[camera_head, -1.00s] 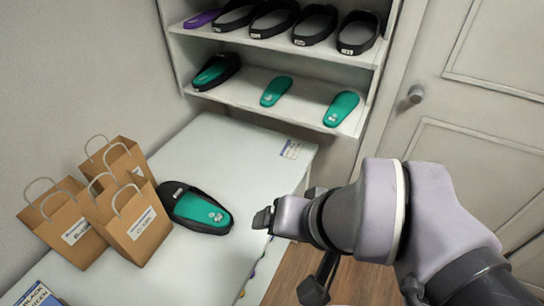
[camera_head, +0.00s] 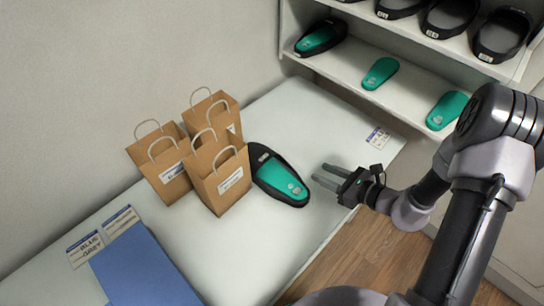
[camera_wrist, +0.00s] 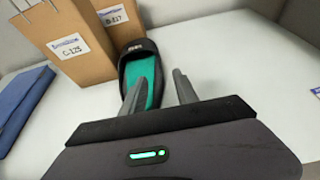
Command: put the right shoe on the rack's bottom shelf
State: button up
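A black shoe with a green insole (camera_head: 279,176) lies on the white table, just right of the paper bags. It also shows in the wrist view (camera_wrist: 139,76), ahead of my fingers. My gripper (camera_head: 322,174) is open and empty, a little right of the shoe, its fingers pointing toward it. In the wrist view one finger overlaps the shoe's near part and the other is to its right over bare table. The rack's bottom shelf (camera_head: 405,92) holds another black shoe with a green insole (camera_head: 320,37) at left and two loose green insoles (camera_head: 380,73).
Several brown paper bags (camera_head: 222,172) stand close left of the shoe. A blue sheet or folder (camera_head: 145,268) and label cards lie at the table's near left. Several black shoes (camera_head: 449,17) fill the shelf above.

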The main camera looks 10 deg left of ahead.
aim_at(279, 156)
jog(key=b+x, duration=0.1)
jog(key=x, duration=0.4)
jog(key=b+x, duration=0.2)
jog(key=x, duration=0.4)
jog(key=b+x, duration=0.1)
jog(key=x, duration=0.4)
jog(key=shift+s+a+f, duration=0.2)
jog(key=shift+a, duration=0.2)
jog(key=shift+d+r, duration=0.1)
grip_shut()
